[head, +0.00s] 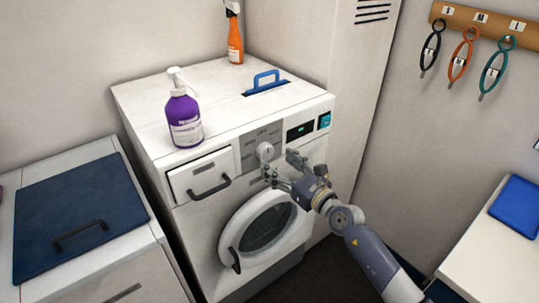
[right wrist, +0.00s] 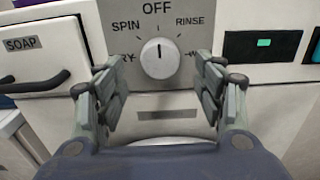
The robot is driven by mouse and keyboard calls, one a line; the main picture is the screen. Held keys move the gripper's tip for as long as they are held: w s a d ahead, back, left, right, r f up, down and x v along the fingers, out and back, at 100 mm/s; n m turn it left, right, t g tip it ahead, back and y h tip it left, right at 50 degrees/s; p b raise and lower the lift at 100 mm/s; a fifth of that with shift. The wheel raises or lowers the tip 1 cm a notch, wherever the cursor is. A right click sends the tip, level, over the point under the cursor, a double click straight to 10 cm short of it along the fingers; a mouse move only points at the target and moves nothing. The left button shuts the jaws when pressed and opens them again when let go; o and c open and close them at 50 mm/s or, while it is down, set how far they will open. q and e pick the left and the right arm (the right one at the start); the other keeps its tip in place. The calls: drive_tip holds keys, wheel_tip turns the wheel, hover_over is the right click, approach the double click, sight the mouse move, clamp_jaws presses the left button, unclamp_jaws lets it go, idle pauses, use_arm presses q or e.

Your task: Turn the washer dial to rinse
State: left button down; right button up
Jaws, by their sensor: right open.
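The washer (head: 215,215) is a white front-loader with a round glass door. Its dial (head: 265,151) is a white knob on a grey panel. In the right wrist view the dial (right wrist: 160,58) has its dark pointer line straight up, toward OFF. SPIN is at upper left of it and RINSE at upper right; the two lower labels are partly hidden by my fingers. My right gripper (head: 281,167) is open and empty in front of the dial. In the right wrist view its fingers (right wrist: 160,85) stand on either side of the dial, apart from it. My left gripper is not in view.
A soap drawer (right wrist: 40,62) with a black handle is left of the dial; a dark display (right wrist: 262,46) is right. A purple pump bottle (head: 184,112), blue handle (head: 266,82) and orange spray bottle (head: 235,38) are on top. A cabinet (head: 85,235) stands left.

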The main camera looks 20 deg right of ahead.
sight(268, 154)
drive_tip(key=shift+x, duration=2.3)
drive_tip(key=c, duration=1.1)
